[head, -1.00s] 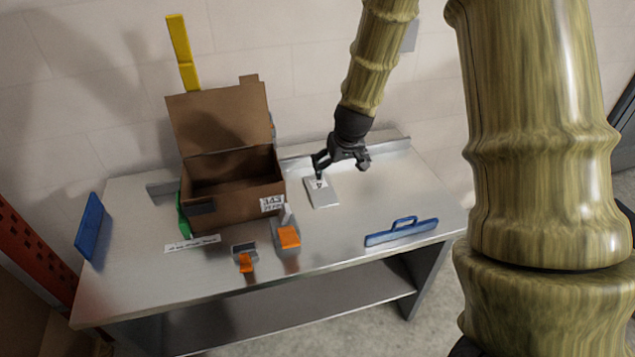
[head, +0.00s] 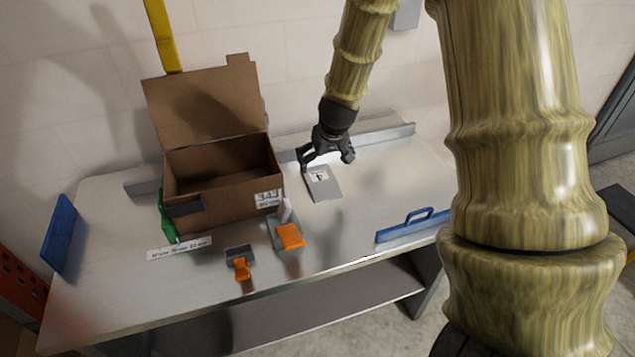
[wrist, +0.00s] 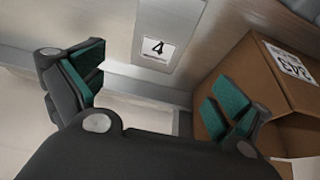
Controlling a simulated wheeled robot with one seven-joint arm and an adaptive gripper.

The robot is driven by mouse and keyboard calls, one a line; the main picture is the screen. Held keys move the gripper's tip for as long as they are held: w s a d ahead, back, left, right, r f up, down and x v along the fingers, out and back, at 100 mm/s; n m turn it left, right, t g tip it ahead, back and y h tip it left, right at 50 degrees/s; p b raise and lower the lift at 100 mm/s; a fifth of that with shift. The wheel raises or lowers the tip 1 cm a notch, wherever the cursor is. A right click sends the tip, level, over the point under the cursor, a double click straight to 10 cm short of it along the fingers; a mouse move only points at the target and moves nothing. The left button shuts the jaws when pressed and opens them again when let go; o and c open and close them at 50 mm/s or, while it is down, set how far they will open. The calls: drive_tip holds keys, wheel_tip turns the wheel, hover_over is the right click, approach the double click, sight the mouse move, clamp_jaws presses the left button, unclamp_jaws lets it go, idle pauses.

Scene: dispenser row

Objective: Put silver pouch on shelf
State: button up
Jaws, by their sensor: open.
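A flat silver-grey rectangular piece (head: 325,186) with a white label lies on the table, right of the cardboard box. In the wrist view this silver piece (wrist: 176,18) carries a "4" label; I cannot tell whether it is the pouch. My gripper (head: 326,158) is open and empty, just behind and above its far end. In the wrist view my gripper (wrist: 157,90) has its green-padded fingers wide apart, with nothing between them. A grey shelf (head: 320,325) runs under the tabletop, partly hidden by its front edge.
An open cardboard box (head: 222,200) stands left of my gripper and close to it; it also shows in the wrist view (wrist: 262,75). Orange-fronted holders (head: 289,237) sit at the table's front. A blue handled bar (head: 415,226) lies right. The table between is clear.

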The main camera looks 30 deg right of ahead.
sight(320, 178)
drive_tip(key=x, duration=0.4)
drive_tip(key=shift+d, duration=0.25)
drive_tip(key=shift+s+p+x, duration=0.2)
drive_tip(key=shift+p+x, duration=0.65)
drive_tip(key=shift+x, duration=2.1)
drive_tip(key=shift+f, duration=0.1)
drive_tip(key=c, duration=1.1)
